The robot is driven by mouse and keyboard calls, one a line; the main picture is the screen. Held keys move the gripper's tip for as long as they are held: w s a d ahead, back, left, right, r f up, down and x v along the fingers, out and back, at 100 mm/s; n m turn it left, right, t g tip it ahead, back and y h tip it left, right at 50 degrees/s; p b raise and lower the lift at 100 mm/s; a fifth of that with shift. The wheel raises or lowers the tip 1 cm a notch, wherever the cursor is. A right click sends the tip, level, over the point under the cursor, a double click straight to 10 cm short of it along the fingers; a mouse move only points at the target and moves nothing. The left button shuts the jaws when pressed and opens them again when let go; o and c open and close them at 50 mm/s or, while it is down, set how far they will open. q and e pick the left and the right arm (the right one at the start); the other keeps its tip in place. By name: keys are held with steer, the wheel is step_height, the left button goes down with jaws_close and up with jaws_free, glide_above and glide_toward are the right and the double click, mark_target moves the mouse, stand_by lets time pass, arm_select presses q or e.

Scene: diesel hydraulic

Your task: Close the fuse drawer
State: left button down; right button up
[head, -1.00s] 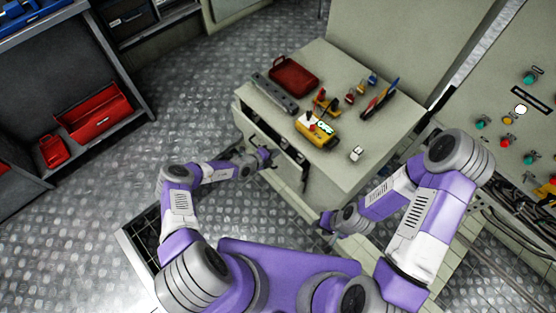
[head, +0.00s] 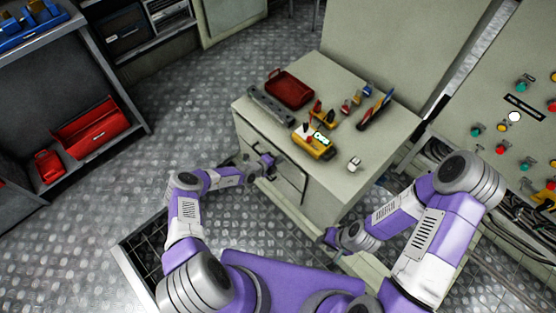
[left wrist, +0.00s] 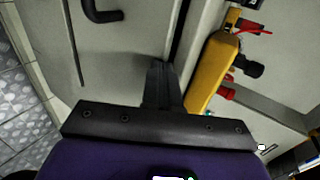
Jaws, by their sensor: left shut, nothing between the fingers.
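The fuse drawer (head: 290,170) is in the upper front of the grey cabinet, and its front looks flush or nearly flush with the cabinet face. In the left wrist view a pale panel with a dark handle (left wrist: 100,12) fills the upper left, and a narrow dark gap runs beside it. My left gripper (head: 268,163) is shut and empty, at the drawer front. Its closed fingers (left wrist: 162,80) point at the panel; I cannot tell whether they touch. My right gripper (head: 330,238) is low in front of the cabinet's right side, too small to read.
The cabinet top (head: 340,165) bears a red tray (head: 289,90), a grey bar (head: 270,106), a yellow meter (head: 313,143) and several tools. A control panel (head: 515,110) stands at right. A shelf with red toolboxes (head: 92,130) is at left. Floor between is clear.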

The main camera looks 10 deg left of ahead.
arm_select(q)
steer(key=s+f+p+v, duration=0.1)
steer(key=p+v, duration=0.4)
steer(key=v, duration=0.8)
steer(key=shift+a+f+p, duration=0.3)
steer(key=shift+a+p, duration=0.05)
steer(key=shift+a, duration=0.05)
steer(key=shift+s+d, duration=0.1)
steer(key=s+d+r+m+g+h, duration=0.25)
steer(key=s+d+m+g, duration=0.55)
steer(key=s+d+m, duration=0.8)
steer(key=s+a+r+m+y, duration=0.2)
steer(key=s+r+m, duration=0.2)
steer(key=m, duration=1)
steer(key=s+a+r+m+g+y, duration=0.1)
steer(key=r+m, duration=0.5)
steer(key=m, duration=0.8)
steer(key=s+a+y, duration=0.1)
steer(key=s+y, duration=0.1)
steer(key=s, duration=0.1)
steer(key=shift+s+a+m, duration=0.3)
steer(key=shift+s+a, duration=0.05)
